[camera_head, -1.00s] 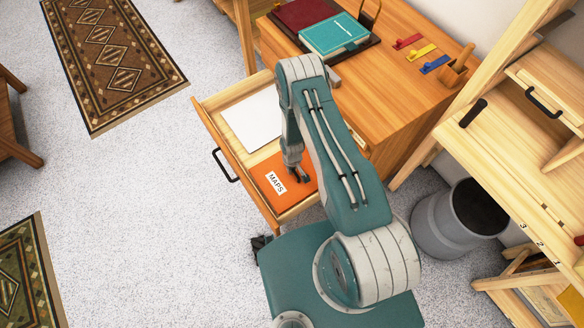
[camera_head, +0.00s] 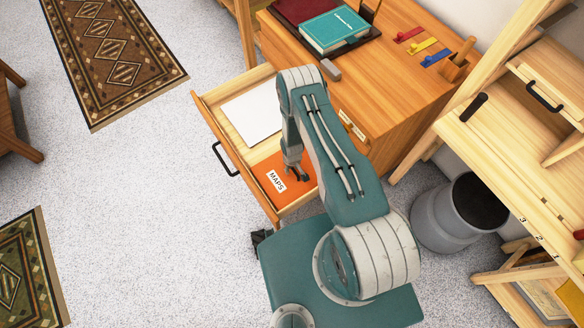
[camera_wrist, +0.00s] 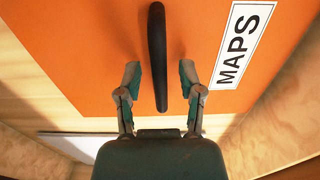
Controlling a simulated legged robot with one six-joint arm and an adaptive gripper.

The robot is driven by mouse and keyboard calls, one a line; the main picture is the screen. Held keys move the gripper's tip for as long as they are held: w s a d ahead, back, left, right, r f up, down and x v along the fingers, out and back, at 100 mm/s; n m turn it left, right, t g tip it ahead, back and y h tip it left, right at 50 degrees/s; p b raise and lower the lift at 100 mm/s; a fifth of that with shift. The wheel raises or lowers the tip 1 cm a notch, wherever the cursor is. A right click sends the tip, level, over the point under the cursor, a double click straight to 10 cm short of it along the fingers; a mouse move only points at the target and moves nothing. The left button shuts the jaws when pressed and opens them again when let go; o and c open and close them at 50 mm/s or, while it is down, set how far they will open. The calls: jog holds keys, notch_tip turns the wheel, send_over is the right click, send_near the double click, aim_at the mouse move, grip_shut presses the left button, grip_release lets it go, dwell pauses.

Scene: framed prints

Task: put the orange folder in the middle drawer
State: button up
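The orange folder (camera_head: 275,180) with a white MAPS label lies in the near end of a pulled-out wooden drawer (camera_head: 205,105). It fills most of the wrist view (camera_wrist: 80,60), with a dark handle (camera_wrist: 157,50) standing on it. My gripper (camera_head: 297,176) is at the folder, over its right part. In the wrist view my gripper (camera_wrist: 160,80) is open, one finger on each side of the handle, with gaps between. I cannot tell which drawer of the cabinet this is.
A white sheet (camera_head: 253,115) lies in the drawer's far part. The cabinet top (camera_head: 390,80) holds a teal book (camera_head: 334,30), a grey block (camera_head: 330,70) and coloured pieces. A grey bin (camera_head: 440,222) and wooden shelves stand at right.

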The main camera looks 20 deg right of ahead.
notch_tip(320, 180, up, 49)
jog(key=w+m+t, duration=0.2)
jog(key=t, duration=0.1)
jog(key=s+r+m+t, duration=0.1)
jog(key=s+r+t, duration=0.1)
jog(key=s+r, duration=1.7)
jog(key=s, duration=0.2)
jog(key=shift+s+d+r+m+t, duration=0.15)
jog(key=shift+s+d+m+t, duration=0.15)
jog(key=shift+a, duration=0.1)
